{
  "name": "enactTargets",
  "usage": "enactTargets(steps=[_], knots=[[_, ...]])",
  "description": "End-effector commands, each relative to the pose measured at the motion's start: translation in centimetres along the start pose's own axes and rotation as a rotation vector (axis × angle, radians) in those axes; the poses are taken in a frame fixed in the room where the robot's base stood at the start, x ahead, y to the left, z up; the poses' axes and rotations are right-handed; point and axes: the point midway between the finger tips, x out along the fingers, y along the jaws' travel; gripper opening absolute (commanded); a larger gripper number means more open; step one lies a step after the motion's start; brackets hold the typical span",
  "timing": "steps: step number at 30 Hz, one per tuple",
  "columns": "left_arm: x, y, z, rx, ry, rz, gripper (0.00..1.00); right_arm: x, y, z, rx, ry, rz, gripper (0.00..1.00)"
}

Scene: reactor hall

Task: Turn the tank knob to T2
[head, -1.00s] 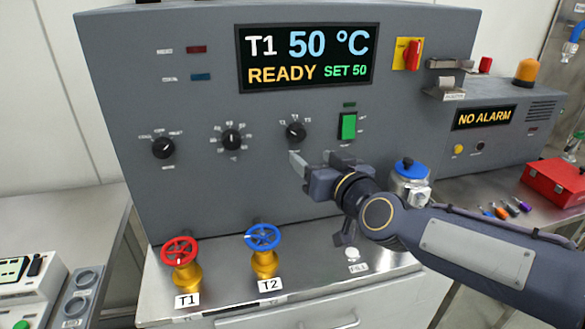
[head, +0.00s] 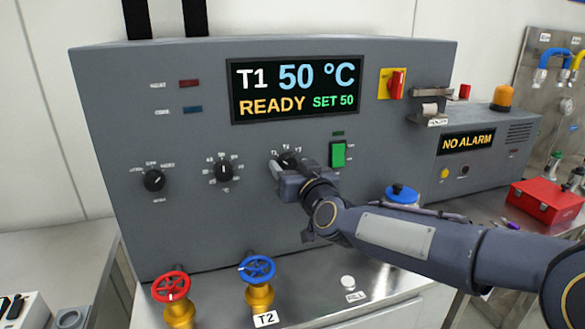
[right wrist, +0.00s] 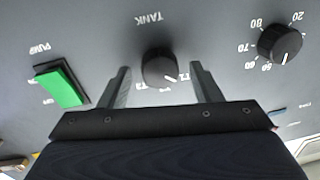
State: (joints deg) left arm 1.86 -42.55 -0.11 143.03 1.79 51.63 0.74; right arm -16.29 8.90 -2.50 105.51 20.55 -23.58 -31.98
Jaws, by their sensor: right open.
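The tank knob (head: 288,158) is a round black dial on the grey panel, partly hidden by my gripper in the head view. In the right wrist view, upside down, the knob (right wrist: 160,68) sits under the word TANK, its white mark pointing lower right, on the T1 side. The display (head: 297,88) reads T1, 50 °C, READY, SET 50. My right gripper (head: 278,167) is open at the knob. In the wrist view its fingers (right wrist: 160,66) stand one on each side of the knob, with gaps visible. My left gripper is out of view.
A numbered dial (head: 223,169) and a further dial (head: 154,180) lie left of the knob. A green pump switch (head: 338,154) is close on the right. Red (head: 171,286) and blue (head: 257,269) valve wheels stand below. A red box (head: 545,201) lies far right.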

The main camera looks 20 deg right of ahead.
Motion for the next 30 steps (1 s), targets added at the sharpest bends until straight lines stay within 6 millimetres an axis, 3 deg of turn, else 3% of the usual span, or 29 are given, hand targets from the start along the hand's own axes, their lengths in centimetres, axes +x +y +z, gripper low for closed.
enactTargets(steps=[3, 13, 22, 30], knots=[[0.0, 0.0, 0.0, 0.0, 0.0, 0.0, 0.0, 0.0, 0.0, 0.0, 0.0, 0.0, 0.0, 0.57], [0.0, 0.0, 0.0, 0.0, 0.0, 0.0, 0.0, -0.1, 0.0, 0.0, 0.0, 0.0, 0.0, 0.14], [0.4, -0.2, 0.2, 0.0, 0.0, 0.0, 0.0, -0.1, 0.0, 0.1, 0.04, 0.004, -0.001, 0.14], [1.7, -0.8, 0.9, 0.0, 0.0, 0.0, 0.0, -0.1, 0.1, 0.3, 0.203, 0.017, -0.002, 0.14]])
